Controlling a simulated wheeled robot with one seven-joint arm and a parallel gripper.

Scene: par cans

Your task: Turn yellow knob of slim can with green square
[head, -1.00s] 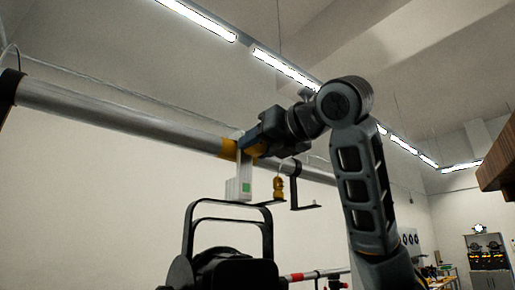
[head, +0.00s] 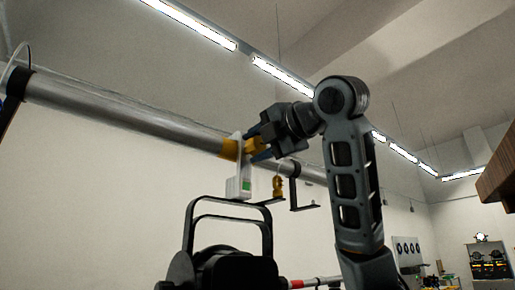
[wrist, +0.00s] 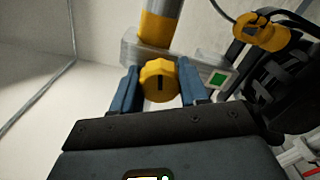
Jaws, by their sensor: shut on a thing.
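A light grey clamp (head: 238,187) with a green square (head: 246,184) hangs on the pipe (head: 130,115), above the black yoke (head: 230,204) of a dark can (head: 225,270). In the wrist view the green square (wrist: 217,79) is right of the yellow knob (wrist: 158,78). The knob has a dark slot, which looks upright. My gripper (wrist: 158,90) is shut on the knob, one blue finger on each side. In the head view my gripper (head: 256,148) is at the clamp, and the knob is largely hidden there.
A yellow fitting (head: 278,186) hangs on a thin cable right of the clamp, near a black bracket (head: 300,206). It also shows in the wrist view (wrist: 262,33). A second, red-banded pipe (head: 312,283) runs below. Shelves with lamps (head: 490,262) stand far right.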

